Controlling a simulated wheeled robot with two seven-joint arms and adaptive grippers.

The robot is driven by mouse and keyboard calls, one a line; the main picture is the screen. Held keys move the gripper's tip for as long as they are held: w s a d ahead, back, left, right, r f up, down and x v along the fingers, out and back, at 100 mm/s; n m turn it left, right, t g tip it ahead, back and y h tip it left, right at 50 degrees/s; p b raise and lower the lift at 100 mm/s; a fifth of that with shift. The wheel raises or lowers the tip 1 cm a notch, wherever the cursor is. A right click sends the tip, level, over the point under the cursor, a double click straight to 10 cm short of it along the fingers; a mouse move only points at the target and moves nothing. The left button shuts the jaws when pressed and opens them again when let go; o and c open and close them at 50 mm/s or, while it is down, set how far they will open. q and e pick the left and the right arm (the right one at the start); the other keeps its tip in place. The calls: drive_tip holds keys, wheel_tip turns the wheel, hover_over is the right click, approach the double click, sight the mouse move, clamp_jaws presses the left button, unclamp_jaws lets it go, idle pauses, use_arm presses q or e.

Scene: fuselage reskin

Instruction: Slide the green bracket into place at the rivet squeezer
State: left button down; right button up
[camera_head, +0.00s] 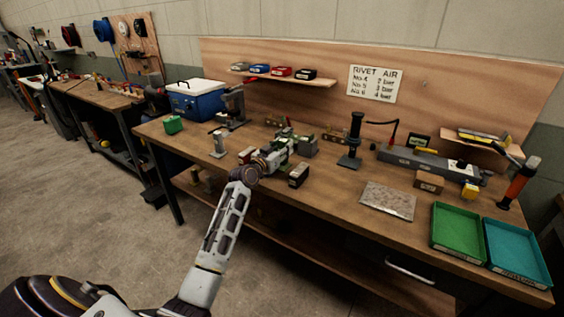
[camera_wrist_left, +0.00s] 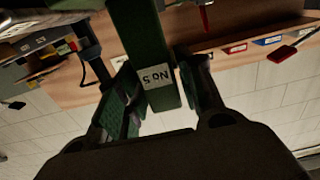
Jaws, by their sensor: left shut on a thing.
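My left gripper (camera_head: 276,157) reaches over the front left of the workbench. In the left wrist view my left gripper (camera_wrist_left: 168,92) is shut on a dark green bracket (camera_wrist_left: 138,40), with a finger on each side of its post. The post has a white "No.5" label. In the head view the green bracket (camera_head: 285,145) shows at the gripper's far side, partly hidden by it. A grey block-like fixture (camera_head: 306,146) stands close to its right. I cannot tell whether they touch, nor which tool is the rivet squeezer. My right gripper is not in view.
On the workbench (camera_head: 330,195) a small dark box (camera_head: 298,175) stands just right of my gripper. A grey post (camera_head: 219,145) stands left. A black press-like stand (camera_head: 352,141), a flat plate (camera_head: 388,200), a green tray (camera_head: 457,258) and a teal tray (camera_head: 518,281) lie to the right.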

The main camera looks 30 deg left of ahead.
sight(282, 164)
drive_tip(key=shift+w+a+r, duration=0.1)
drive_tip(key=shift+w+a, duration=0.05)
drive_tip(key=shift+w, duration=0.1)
use_arm(q)
drive_tip(key=shift+f, duration=0.15)
wheel_tip(282, 164, down, 3)
drive_tip(key=shift+f+b, duration=0.2)
drive_tip(key=shift+b, duration=0.1)
drive_tip(key=shift+f, duration=0.75)
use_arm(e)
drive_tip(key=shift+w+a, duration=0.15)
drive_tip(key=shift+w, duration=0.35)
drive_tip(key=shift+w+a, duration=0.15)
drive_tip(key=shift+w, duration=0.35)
